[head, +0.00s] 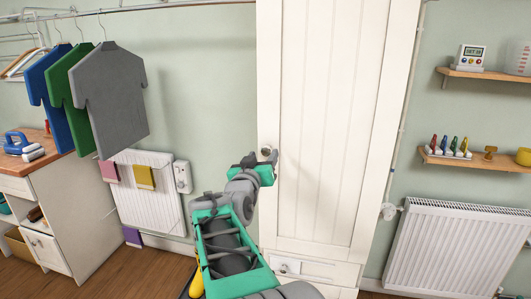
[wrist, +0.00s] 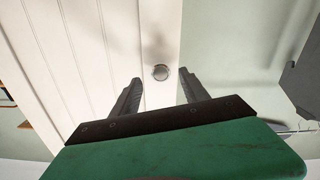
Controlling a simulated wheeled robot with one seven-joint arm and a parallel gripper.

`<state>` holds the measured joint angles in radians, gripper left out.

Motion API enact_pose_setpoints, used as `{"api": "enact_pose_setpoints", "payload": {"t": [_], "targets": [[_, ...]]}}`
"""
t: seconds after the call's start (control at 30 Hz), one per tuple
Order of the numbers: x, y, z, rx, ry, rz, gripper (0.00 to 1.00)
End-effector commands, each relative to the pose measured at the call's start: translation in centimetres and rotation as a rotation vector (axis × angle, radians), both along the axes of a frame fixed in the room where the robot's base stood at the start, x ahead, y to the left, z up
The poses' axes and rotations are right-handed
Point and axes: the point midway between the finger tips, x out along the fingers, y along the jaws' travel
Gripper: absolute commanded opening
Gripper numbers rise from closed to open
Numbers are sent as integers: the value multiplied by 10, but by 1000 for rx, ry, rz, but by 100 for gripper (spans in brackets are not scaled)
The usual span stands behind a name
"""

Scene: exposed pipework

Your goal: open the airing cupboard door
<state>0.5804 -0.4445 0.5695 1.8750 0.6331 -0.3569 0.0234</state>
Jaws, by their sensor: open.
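The airing cupboard door (head: 325,110) is a tall white panelled door in the middle of the head view, and it looks closed. Its round metal knob (head: 266,151) is near the door's left edge. In the wrist view the knob (wrist: 160,72) lies ahead of the fingertips, in line with the gap between them. My gripper (wrist: 158,80) is open, with a dark finger on each side and nothing between them. In the head view my gripper (head: 258,160) is close to the knob and partly covers the area below it. I cannot tell the exact distance to the knob.
A drawer front (head: 288,267) sits below the door. A white radiator (head: 455,250) stands at the right, under shelves (head: 450,156). A smaller radiator (head: 143,195) and hanging shirts (head: 108,95) are at the left, beside a wooden-topped cabinet (head: 75,210).

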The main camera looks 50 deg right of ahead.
Motion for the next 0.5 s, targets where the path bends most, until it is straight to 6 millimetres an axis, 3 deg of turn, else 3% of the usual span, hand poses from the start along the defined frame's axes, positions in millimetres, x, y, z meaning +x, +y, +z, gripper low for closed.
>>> {"api": "enact_pose_setpoints", "payload": {"t": [0.2, 0.5], "targets": [[14, -32, 0, 3, 1, 1, 53], [17, -37, -1, 3, 0, 3, 53]]}}
